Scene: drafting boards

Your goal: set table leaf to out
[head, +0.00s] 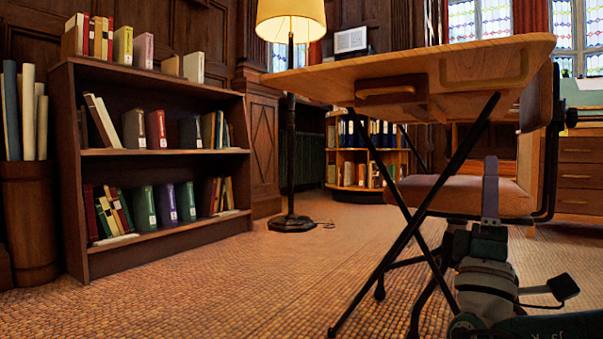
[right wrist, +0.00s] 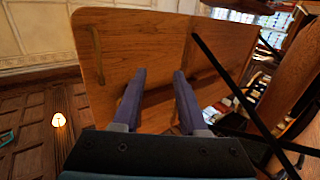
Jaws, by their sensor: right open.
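The wooden table (head: 330,80) stands on thin black crossed legs at the right of the head view, its underside partly showing. A wooden handle-like piece (head: 391,91) is under its near edge; I cannot tell surely which part is the leaf or how far it is out. In the right wrist view the wooden panel (right wrist: 135,40) fills the middle, with a slim bar (right wrist: 97,52) near its left edge. My right gripper (head: 490,165) points up below the table's right part. Its two purple fingers (right wrist: 159,74) are apart with nothing between them. My left gripper is out of view.
A chair (head: 460,196) with a padded seat stands behind the table's legs. A low bookcase (head: 165,170) is at the left and a floor lamp (head: 291,140) behind. Drawers (head: 582,165) stand at the far right. The carpet (head: 230,280) at front left is clear.

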